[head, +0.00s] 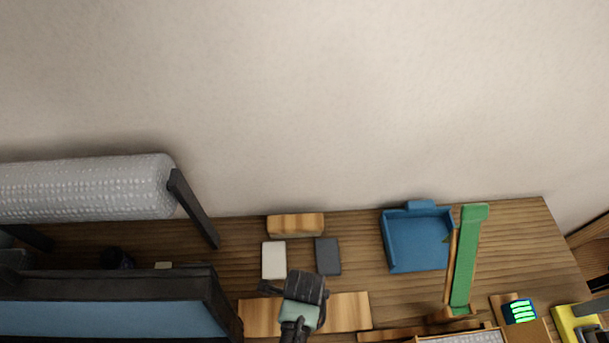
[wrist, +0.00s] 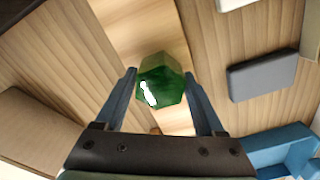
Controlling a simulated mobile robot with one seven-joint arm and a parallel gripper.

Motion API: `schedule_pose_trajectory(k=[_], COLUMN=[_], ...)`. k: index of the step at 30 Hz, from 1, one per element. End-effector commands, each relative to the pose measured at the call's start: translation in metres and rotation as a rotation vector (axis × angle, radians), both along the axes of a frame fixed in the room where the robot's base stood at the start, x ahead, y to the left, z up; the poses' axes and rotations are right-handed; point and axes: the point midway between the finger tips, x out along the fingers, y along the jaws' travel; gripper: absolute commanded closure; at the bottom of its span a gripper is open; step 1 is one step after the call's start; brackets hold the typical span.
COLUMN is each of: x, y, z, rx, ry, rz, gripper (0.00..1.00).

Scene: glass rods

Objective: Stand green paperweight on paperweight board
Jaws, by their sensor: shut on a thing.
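The green paperweight (wrist: 165,85), a dark green glassy block with a six-sided outline and a white highlight, sits between the two fingers of my gripper (wrist: 160,76) in the wrist view. My gripper is shut on it. In the head view my gripper (head: 303,288) is over the pale wooden board (head: 347,311), which I take for the paperweight board, and hides the paperweight. The board also shows in the wrist view (wrist: 148,32), running behind the paperweight. I cannot tell whether the paperweight touches the board.
A white block (head: 274,260) and a dark grey block (head: 328,256) lie behind the board, with a wooden block (head: 295,225) farther back. A blue tray (head: 417,243) and a tall green piece (head: 466,258) stand to the right. A large roll (head: 85,187) is at left.

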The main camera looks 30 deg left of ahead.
Motion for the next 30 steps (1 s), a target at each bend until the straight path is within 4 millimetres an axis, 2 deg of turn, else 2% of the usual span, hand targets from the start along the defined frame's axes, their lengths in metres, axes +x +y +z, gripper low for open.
schedule_pose_trajectory(k=[2,3,8,15,20,23,30], x=[0.0,0.0,0.0,0.0,0.0,0.0,0.001], y=[0.0,0.0,0.0,0.0,0.0,0.0,0.0], z=[-0.003,-0.004,-0.003,-0.001,0.009,0.024,0.073], rx=[0.0,0.0,0.0,0.0,0.0,0.001,0.002], ry=[0.0,0.001,0.001,0.0,-0.001,-0.002,-0.005], rz=[0.0,0.0,0.0,0.0,0.0,0.0,-0.001], gripper=[1.0,0.27,0.0,0.0,0.0,0.0,0.0])
